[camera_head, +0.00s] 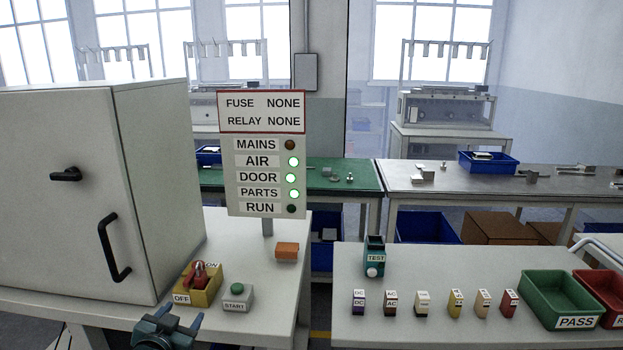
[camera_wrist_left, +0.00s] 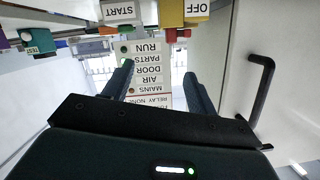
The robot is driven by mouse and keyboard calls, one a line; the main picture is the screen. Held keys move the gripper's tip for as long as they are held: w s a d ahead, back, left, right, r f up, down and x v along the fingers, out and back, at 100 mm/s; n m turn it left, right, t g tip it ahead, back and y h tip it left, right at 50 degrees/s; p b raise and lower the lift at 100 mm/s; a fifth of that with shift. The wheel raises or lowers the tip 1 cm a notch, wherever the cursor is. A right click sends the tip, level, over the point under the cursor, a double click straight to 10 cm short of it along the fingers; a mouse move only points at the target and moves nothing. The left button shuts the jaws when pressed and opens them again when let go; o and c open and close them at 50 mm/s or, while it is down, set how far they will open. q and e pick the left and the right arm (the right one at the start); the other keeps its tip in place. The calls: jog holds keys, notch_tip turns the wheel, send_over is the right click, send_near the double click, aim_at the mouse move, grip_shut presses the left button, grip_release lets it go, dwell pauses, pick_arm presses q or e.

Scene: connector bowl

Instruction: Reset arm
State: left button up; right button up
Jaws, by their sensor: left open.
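My left gripper (camera_head: 183,314) is low in the head view, at the front of the left bench, open and empty. Its two fingers stand apart in the left wrist view (camera_wrist_left: 159,72), with nothing between them. Just behind it is a yellow switch box (camera_head: 198,286) with a red handle and OFF and ON labels. To the right of that is a grey box with a green START button (camera_head: 237,289). Both show upside down in the wrist view. My right gripper is not in view.
A grey cabinet (camera_head: 150,190), door shut, fills the left. A sign panel (camera_head: 265,180) shows AIR, DOOR and PARTS lit green, MAINS and RUN unlit. An orange block (camera_head: 287,252) lies near it. The right bench holds a TEST unit (camera_head: 375,256), several small labelled parts and a green PASS bin (camera_head: 560,295).

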pick_arm(q)
jog(key=s+d+f+g+h, duration=0.1)
jog(key=s+d+f, duration=0.3)
jog(key=s, duration=0.6)
jog(key=s+d+f+g+h, duration=0.1)
jog(key=s+d+f, duration=0.3)
jog(key=s, duration=0.6)
jog(key=s+d+f+g+h, duration=0.1)
jog(key=s+d+f, duration=0.4)
jog(key=s, duration=0.5)
jog(key=shift+s+d+n+g, duration=0.3)
jog(key=shift+s+d+g, duration=0.15)
jog(key=shift+g, duration=0.35)
